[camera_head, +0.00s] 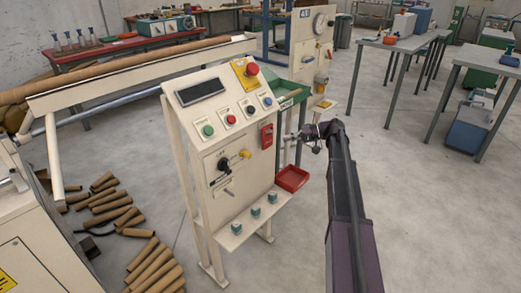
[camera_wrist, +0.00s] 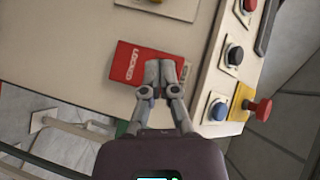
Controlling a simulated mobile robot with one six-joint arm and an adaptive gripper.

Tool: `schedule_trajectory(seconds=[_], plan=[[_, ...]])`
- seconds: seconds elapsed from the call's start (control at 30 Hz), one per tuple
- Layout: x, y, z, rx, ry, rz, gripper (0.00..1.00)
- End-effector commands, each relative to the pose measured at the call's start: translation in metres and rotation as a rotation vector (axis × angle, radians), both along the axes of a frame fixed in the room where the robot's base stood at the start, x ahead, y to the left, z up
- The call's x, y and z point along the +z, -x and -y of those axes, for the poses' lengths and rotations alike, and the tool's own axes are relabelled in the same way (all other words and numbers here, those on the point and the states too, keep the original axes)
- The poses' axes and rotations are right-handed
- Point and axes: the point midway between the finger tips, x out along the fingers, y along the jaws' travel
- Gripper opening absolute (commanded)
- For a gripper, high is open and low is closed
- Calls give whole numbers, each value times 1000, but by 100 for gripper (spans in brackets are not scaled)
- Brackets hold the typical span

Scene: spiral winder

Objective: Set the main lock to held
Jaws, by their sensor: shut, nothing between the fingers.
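The cream control panel (camera_head: 212,108) stands upright in the middle of the head view. A red block marked LOCKED (camera_wrist: 133,64) is on its face in the wrist view. It shows as a small red block (camera_head: 267,136) near the panel's right edge in the head view. I take it for the main lock. My gripper (camera_wrist: 168,72) is shut and empty, with its fingertips over or beside the block's edge. I cannot tell whether they touch it. In the head view my gripper (camera_head: 290,137) comes in from the panel's right.
A red emergency button (camera_head: 252,69) tops the panel, above a row of coloured buttons (camera_head: 229,120). A black knob (camera_head: 224,164) and a yellow knob (camera_head: 245,154) sit lower. A red tray (camera_head: 292,179) juts out at the right. Open floor lies right of my arm.

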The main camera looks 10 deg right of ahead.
Motion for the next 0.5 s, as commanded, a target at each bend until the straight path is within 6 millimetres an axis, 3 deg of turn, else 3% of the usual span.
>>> schedule_trajectory(seconds=[0.27, 0.5], plan=[[-4, -2, -12, 1, 1, 0, 0], [-11, -6, -40, 1, 1, 0, 0]])
